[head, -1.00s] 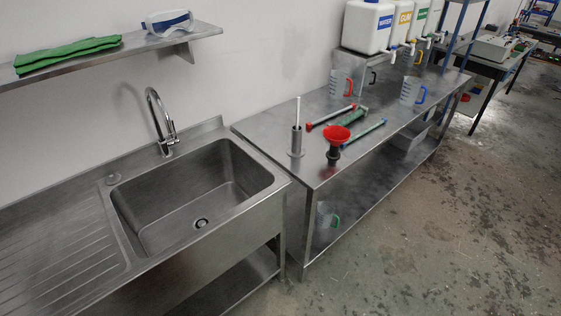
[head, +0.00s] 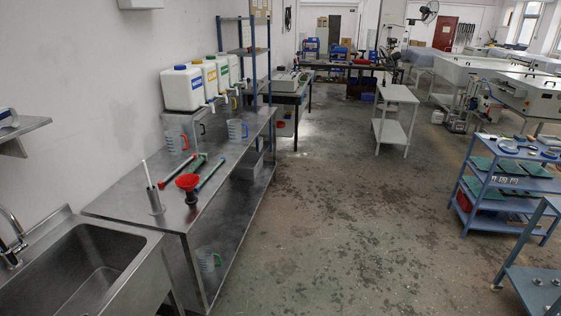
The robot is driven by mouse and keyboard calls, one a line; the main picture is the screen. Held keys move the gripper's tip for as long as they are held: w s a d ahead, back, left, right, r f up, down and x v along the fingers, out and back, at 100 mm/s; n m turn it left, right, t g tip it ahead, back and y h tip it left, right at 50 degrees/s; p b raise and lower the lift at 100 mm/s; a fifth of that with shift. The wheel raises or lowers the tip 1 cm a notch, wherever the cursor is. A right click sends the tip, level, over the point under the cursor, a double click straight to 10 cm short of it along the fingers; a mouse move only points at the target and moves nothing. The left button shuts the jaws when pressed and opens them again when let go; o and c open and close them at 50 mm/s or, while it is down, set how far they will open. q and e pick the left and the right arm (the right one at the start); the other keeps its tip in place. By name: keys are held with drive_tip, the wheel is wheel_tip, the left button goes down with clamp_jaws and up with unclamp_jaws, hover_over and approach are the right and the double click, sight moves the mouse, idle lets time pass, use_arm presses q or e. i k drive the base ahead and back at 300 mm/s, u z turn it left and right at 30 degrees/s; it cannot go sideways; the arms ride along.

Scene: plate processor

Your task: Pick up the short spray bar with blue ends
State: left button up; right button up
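Several slim bars lie on the steel bench at the left, beside a red funnel (head: 187,182). One thin bar (head: 211,173) lies right of the funnel and looks blue-green with bluish ends; it is too small to tell its exact end colour or length class. Another bar (head: 177,171) has red ends and lies left of it. A green item (head: 197,163) lies between them. Neither of my grippers is in view.
The steel bench (head: 130,205) also carries jugs, white containers (head: 183,88) and an upright rod in a holder (head: 153,195). A sink (head: 85,270) stands at the near left. Blue carts (head: 510,185) stand at the right. The middle floor is clear.

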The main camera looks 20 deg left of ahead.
sight(198, 188)
drive_tip(key=z, duration=0.25)
drive_tip(key=i, duration=3.4)
drive_tip(key=u, duration=0.35)
drive_tip(key=i, duration=1.55)
drive_tip(key=u, duration=1.45)
drive_tip(key=i, duration=0.9)
drive_tip(key=u, duration=1.1)
